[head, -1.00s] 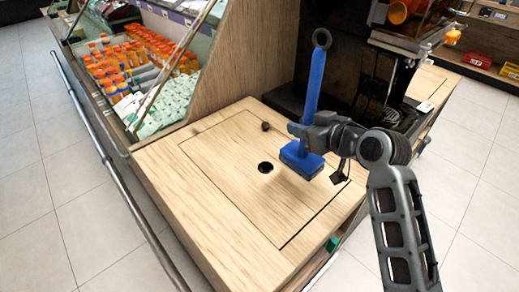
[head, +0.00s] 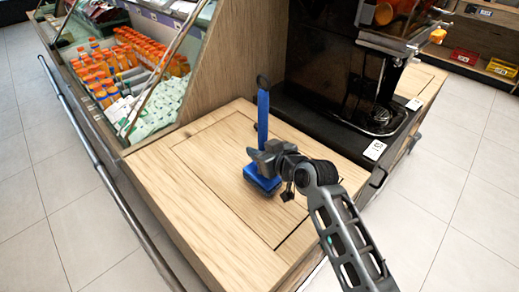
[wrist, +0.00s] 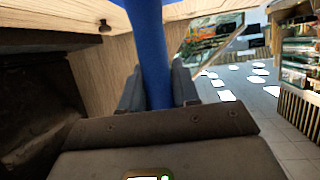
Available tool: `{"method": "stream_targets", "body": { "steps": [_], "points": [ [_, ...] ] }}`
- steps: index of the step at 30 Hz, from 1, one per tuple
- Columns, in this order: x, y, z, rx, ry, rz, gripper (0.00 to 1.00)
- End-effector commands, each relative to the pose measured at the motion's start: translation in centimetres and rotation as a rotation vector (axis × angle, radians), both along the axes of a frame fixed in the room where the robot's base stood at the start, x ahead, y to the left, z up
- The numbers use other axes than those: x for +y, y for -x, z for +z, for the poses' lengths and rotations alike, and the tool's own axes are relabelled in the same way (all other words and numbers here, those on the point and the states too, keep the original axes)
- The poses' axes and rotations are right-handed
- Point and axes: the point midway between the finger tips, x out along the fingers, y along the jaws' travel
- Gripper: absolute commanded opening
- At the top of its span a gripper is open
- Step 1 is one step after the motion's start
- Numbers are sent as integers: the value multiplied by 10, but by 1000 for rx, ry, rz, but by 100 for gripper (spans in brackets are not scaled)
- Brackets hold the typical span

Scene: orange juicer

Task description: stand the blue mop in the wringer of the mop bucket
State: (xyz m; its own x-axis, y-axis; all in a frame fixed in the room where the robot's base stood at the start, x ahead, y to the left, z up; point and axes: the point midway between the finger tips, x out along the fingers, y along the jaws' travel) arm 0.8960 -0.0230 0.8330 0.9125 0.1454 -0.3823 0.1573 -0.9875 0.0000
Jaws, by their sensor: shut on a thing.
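The blue mop (head: 263,118) stands upright in the head view, over the wooden counter top. Its handle ends in a dark ring at the top, and its blue head (head: 262,182) is at or just above the wood; I cannot tell whether it touches. My gripper (head: 265,158) is shut around the lower handle, just above the head. In the wrist view the blue handle (wrist: 150,50) runs up between my two fingers. No mop bucket or wringer shows in these frames.
The wooden counter (head: 200,185) has a recessed panel line and bare room to the left and front. A black juicer machine (head: 345,75) stands behind on the right. A chilled shelf with orange-capped bottles (head: 125,60) is at the back left.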

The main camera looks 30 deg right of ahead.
Motion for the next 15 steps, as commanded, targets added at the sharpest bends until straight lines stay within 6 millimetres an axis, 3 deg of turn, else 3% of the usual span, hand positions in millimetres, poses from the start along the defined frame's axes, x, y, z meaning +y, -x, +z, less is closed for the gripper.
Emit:
{"method": "stream_targets", "body": {
  "steps": [9,10,15],
  "points": [
    [0,0,-3,-3,0,0,0],
    [0,0,-3,0,0,0,32],
    [0,0,-3,0,0,0,49]
  ]
}}
